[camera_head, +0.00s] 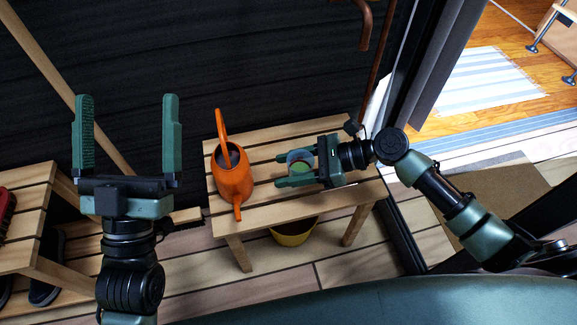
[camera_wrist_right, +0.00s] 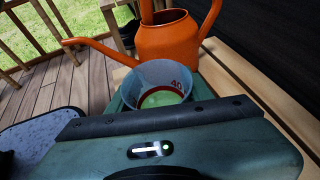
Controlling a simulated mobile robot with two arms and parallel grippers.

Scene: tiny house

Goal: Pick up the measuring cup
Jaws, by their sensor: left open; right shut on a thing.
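The measuring cup (camera_head: 299,157) is a small clear cup with a green inside, over the slatted wooden bench. In the right wrist view the cup (camera_wrist_right: 158,84) shows a red mark with a number and sits upright, just beyond the gripper body. My right gripper (camera_head: 283,167) reaches in from the right, with its fingers on either side of the cup, shut on it. Whether the cup touches the bench is hard to tell. My left gripper (camera_head: 128,135) is open and empty, pointing up at the left, away from the cup.
An orange watering can (camera_head: 233,183) stands on the bench (camera_head: 265,214), just left of the cup; it also shows in the right wrist view (camera_wrist_right: 168,42). A yellow pot (camera_head: 294,233) is under the bench. Another wooden bench (camera_head: 25,225) stands at left. A dark wall is behind.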

